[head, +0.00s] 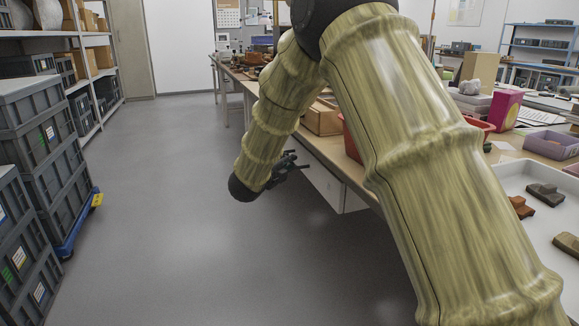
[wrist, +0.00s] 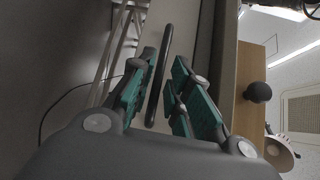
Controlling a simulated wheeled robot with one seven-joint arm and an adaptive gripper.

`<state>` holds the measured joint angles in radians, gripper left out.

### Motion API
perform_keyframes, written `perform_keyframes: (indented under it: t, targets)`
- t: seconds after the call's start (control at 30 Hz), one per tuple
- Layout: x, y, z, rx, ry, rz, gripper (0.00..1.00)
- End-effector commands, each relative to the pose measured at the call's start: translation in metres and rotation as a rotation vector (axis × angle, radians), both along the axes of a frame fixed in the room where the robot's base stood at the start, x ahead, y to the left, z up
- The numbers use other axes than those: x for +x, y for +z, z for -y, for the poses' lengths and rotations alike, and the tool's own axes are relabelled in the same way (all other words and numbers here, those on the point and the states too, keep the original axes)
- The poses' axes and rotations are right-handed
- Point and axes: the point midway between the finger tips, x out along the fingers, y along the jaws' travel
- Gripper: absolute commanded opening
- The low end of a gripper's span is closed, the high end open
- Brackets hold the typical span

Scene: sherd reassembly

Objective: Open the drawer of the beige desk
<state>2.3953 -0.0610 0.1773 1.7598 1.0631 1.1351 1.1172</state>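The beige desk (head: 341,158) runs along the right side of the head view. Its pale drawer unit (head: 322,184) hangs under the top, partly hidden by my arm. My gripper (head: 290,161) is beside the drawer front in the head view, small and dark. In the wrist view my gripper (wrist: 165,64) is open, with teal-padded fingers apart. A dark bar handle (wrist: 166,45) runs between the fingers, against the pale drawer front (wrist: 187,35). Gaps show beside the handle, though contact with the left finger is hard to judge.
A white tray with brown sherds (head: 545,194) and a lilac bin (head: 551,144) are on the desk. Grey stacked crates (head: 30,130) and shelves stand at the left. The grey floor (head: 150,220) between is clear.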

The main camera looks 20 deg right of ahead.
Motion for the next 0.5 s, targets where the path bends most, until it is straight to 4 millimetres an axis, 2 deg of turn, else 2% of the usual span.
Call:
perform_keyframes:
  t: [0.2,0.5]
  targets:
    - [0.016,-0.005,0.015,0.001,0.000,0.001,0.19]
    - [0.021,-0.004,0.019,0.000,0.000,-0.001,0.19]
